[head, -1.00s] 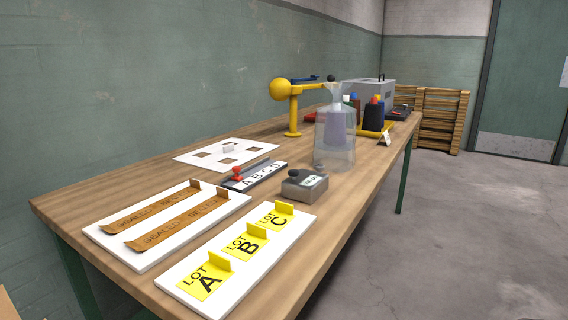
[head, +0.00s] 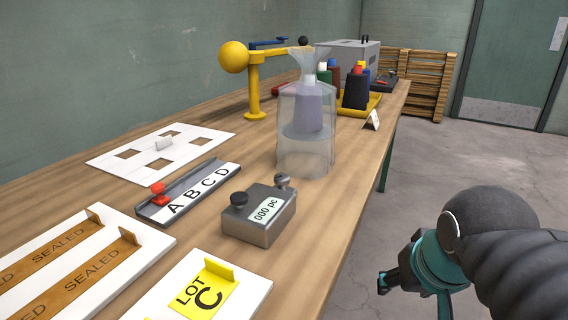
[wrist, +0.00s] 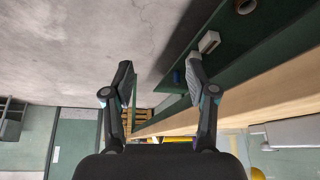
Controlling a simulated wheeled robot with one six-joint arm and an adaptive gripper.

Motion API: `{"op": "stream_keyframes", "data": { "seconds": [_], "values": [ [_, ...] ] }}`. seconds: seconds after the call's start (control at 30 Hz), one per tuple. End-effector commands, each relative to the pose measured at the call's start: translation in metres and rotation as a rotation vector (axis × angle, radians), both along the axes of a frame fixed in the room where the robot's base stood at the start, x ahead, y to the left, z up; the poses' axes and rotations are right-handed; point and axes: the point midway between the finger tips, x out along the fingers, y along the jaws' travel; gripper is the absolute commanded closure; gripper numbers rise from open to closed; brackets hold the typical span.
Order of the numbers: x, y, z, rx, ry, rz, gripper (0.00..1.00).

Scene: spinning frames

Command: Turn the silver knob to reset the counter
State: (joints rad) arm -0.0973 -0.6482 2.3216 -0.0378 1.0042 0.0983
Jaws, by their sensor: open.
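The counter (head: 258,218) is a grey box on the wooden table, with a white display that reads 000 pc. The silver knob (head: 282,181) stands at its far right corner. A black knob (head: 239,199) sits on its left end. My gripper (head: 384,284) is at the lower right in the head view, beyond the table's right edge and apart from the counter. In the wrist view my gripper (wrist: 160,82) has its two fingers apart with nothing between them. The counter and knob are not visible in the wrist view.
A clear bag (head: 306,125) around a purple cone stands just behind the counter. A lettered slide strip (head: 190,188) lies to its left, and a yellow LOT C card (head: 207,285) lies in front. A yellow post (head: 252,85) stands farther back. Bare floor lies right of the table.

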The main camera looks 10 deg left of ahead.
Motion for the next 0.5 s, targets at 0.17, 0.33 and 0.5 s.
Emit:
{"op": "stream_keyframes", "data": {
  "seconds": [0.17, 0.33, 0.5],
  "values": [
    [0.046, 0.044, 0.070, 0.000, 0.034, 0.019, 0.43],
    [0.080, 0.095, 0.129, -0.005, 0.060, 0.004, 0.43],
    [0.101, 0.151, 0.176, -0.009, 0.071, -0.027, 0.43]
  ]
}}
